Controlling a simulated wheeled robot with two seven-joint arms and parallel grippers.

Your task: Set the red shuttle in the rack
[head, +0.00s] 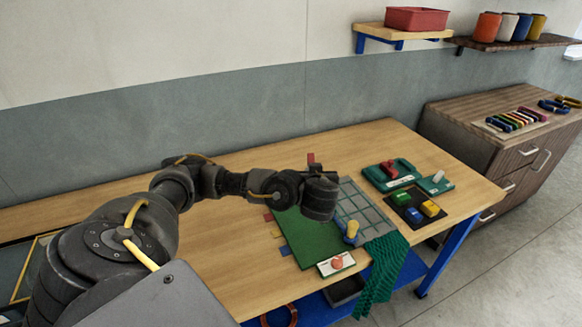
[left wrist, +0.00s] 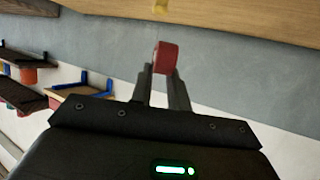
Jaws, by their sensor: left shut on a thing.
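My left gripper (head: 314,170) is above the back part of the table. It is shut on a small red piece (head: 311,157), which looks like the red shuttle. In the left wrist view the red shuttle (left wrist: 165,58) is between the tips of my left gripper (left wrist: 163,80), clear of any surface. A dark tray (head: 410,196) to the right holds green, blue and yellow pieces; it may be the rack, but I cannot tell for sure. My right gripper is not in view.
A green board with a grey grid (head: 362,208) lies mid-table, with a green net (head: 382,265) hanging over the front edge. A green tray (head: 372,174) carries a red object (head: 390,169). A yellow-and-blue item (head: 352,232) stands on the board. The back of the table is clear.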

